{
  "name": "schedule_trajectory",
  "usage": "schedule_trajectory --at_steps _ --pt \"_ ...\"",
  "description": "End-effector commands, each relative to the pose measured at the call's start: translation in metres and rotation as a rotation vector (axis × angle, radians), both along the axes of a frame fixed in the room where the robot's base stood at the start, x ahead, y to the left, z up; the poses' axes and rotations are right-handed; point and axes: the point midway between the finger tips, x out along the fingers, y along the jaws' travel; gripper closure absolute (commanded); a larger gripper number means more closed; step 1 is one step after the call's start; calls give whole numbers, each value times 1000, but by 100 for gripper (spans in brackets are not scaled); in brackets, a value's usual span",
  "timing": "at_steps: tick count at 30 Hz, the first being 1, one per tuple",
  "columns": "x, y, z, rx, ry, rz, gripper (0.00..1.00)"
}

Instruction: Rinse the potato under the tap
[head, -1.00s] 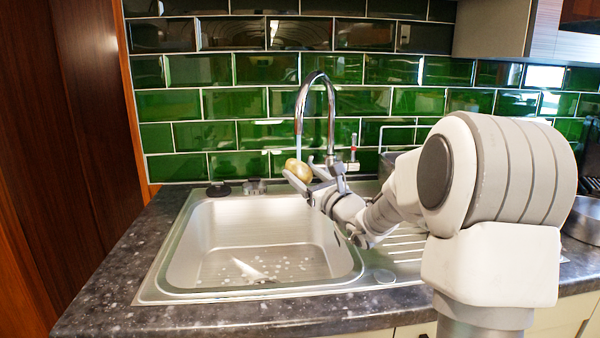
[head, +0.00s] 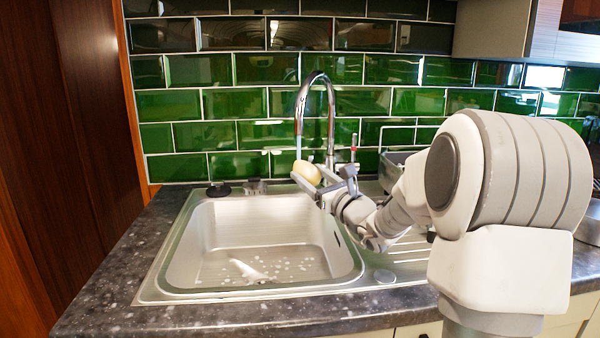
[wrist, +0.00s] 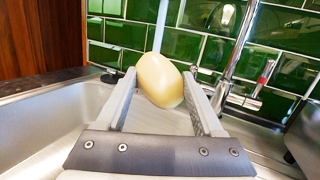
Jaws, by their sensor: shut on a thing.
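The potato (head: 306,172) is pale yellow and smooth. My gripper (head: 318,178) is shut on it and holds it above the back right part of the sink (head: 205,275). In the wrist view the potato (wrist: 160,80) sits between the two fingertips of my gripper (wrist: 161,85). The chrome tap (head: 331,115) arches over from behind. A thin, pale stream of water (head: 299,142) runs down from its spout toward the potato. In the wrist view the stream (wrist: 160,28) meets the potato's top edge; whether it touches is hard to tell.
White splash marks (head: 250,270) lie on the sink floor. The ribbed drainer (head: 405,245) is right of the basin, under my arm. A dark round plug (head: 219,190) lies on the back left rim. Green tiles (head: 200,105) close off the back. The counter's left side (head: 110,265) is clear.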

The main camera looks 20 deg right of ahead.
Motion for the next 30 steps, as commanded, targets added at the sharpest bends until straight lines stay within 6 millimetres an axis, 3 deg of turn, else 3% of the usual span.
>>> schedule_trajectory --at_steps 18,30 --pt "-53 -50 1 1 -1 -2 91" --pt "-58 -53 1 0 -1 -1 91"
